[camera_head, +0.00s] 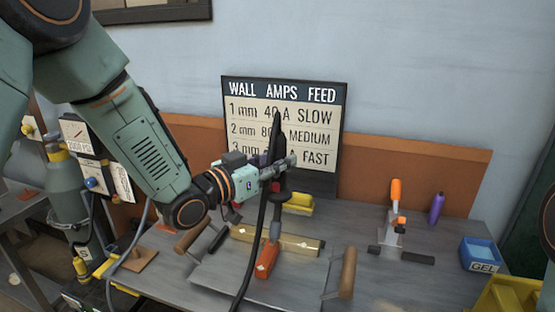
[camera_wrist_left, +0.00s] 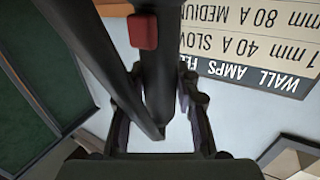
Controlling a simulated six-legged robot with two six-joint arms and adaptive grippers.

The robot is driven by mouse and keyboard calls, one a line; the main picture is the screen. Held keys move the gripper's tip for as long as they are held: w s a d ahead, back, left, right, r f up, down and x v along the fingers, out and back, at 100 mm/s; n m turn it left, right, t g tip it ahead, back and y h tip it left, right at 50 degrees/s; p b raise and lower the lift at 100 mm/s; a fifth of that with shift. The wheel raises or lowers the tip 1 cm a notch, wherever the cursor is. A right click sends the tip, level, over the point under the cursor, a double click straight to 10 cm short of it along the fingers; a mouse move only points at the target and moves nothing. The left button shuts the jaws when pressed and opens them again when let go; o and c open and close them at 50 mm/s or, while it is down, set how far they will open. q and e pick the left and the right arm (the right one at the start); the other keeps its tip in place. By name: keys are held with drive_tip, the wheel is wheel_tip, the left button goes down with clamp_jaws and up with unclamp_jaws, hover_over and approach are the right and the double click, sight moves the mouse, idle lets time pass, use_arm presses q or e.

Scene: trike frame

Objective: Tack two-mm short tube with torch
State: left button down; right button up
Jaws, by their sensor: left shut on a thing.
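My left gripper (camera_head: 280,168) is shut on the black welding torch (camera_head: 277,135), held roughly upright above the bench in front of the sign. The torch's cable (camera_head: 249,250) hangs down to the bench's front. In the left wrist view the torch (camera_wrist_left: 158,70) runs between the fingers (camera_wrist_left: 160,125), with a red trigger (camera_wrist_left: 143,31) on it. Below the torch, an orange-red piece with a grey upper part (camera_head: 268,257) stands at a yellowish bar (camera_head: 300,244). I cannot tell which piece is the two-mm short tube. My right gripper is out of view.
The sign (camera_head: 240,125) lists wall, amps and feed; the torch covers part of it. An orange-handled clamp (camera_head: 394,235), purple bottle (camera_head: 437,208) and blue GEL box (camera_head: 480,255) stand on the right. Wood-handled tools (camera_head: 188,237) lie near the plate (camera_head: 225,285). A gas cylinder (camera_head: 66,187) stands left.

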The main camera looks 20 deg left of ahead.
sight(277, 133)
use_arm(q)
drive_tip(key=shift+r+p, duration=3.1)
drive_tip(key=shift+r, duration=0.5)
drive_tip(key=shift+f, duration=0.1)
